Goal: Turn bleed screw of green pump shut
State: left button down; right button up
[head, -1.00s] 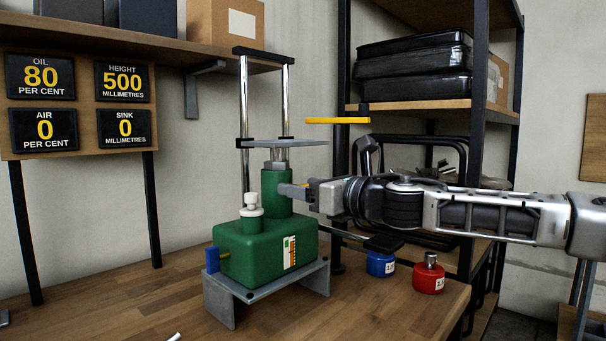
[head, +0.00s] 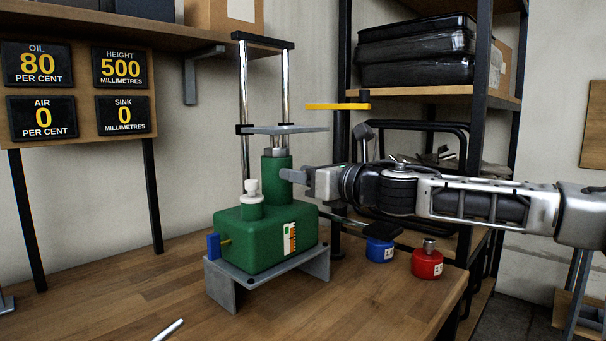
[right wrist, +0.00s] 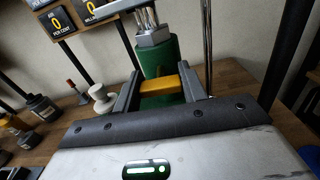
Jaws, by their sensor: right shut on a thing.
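The green pump (head: 264,240) stands on a grey metal stand on the wooden bench, with an upright green cylinder (head: 271,192). My right gripper (head: 288,175) reaches in from the right to the cylinder's upper part. In the right wrist view, its fingers (right wrist: 160,88) are shut on a yellow bar-shaped screw head (right wrist: 161,84) at the front of the green cylinder (right wrist: 159,56). This appears to be the bleed screw; in the head view it is hidden by the fingers. My left gripper is out of view.
Blue (head: 380,248) and red (head: 427,264) bottles stand at right. Signs read oil 80, air 0 (head: 42,118), height 500, sink 0. A yellow bar (head: 337,106) is behind. The front bench is clear except for a white rod (head: 168,329).

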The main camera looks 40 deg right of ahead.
jog(key=m, duration=0.3)
jog(key=shift+m, duration=0.3)
jog(key=m, duration=0.5)
jog(key=shift+d, duration=0.1)
jog(key=m, duration=0.5)
jog(key=shift+f+m, duration=0.1)
jog(key=shift+m, duration=1.8)
jog(key=o, duration=1)
jog(key=shift+d, duration=0.1)
jog(key=shift+f, duration=0.1)
